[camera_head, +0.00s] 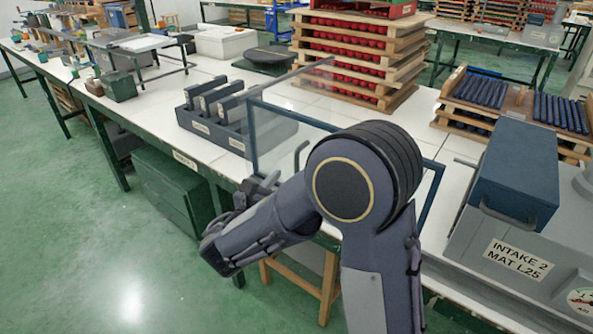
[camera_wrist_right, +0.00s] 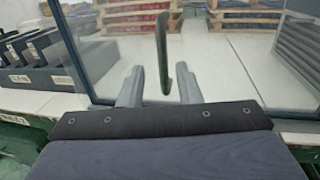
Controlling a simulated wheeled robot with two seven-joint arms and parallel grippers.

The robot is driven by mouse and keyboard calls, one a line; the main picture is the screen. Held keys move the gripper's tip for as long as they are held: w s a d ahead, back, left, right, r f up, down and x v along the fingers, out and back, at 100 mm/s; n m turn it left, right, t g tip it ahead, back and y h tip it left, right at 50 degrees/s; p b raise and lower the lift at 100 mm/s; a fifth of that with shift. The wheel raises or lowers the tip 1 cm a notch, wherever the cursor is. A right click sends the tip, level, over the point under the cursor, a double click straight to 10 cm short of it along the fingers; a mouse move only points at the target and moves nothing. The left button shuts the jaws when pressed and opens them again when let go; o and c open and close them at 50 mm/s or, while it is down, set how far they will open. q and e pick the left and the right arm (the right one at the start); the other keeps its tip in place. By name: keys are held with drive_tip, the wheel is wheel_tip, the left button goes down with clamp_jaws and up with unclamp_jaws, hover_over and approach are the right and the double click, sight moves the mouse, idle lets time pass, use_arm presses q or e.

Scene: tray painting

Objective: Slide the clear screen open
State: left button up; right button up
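The clear screen (camera_head: 252,135) stands upright in a dark blue frame at the front edge of the white table; its frame also shows in the right wrist view (camera_wrist_right: 72,50). A dark upright handle (camera_head: 299,153) stands at its near side. My right gripper (camera_head: 268,183) is at the handle, and my right arm hides much of the screen. In the right wrist view the two fingers (camera_wrist_right: 158,88) are apart, with the handle (camera_wrist_right: 163,50) between them, closer to the right finger. Contact cannot be told. My left gripper is not in view.
A dark slotted rack (camera_head: 235,130) stands left of the screen. Stacked wooden trays with red items (camera_head: 350,45) stand behind it. A grey machine with a dark blue box (camera_head: 515,175) is at the right. A round dark turntable (camera_head: 268,57) is farther back.

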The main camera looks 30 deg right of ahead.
sight(296, 167)
drive_tip(key=x, duration=0.7)
drive_tip(key=shift+s, duration=0.15)
clamp_jaws()
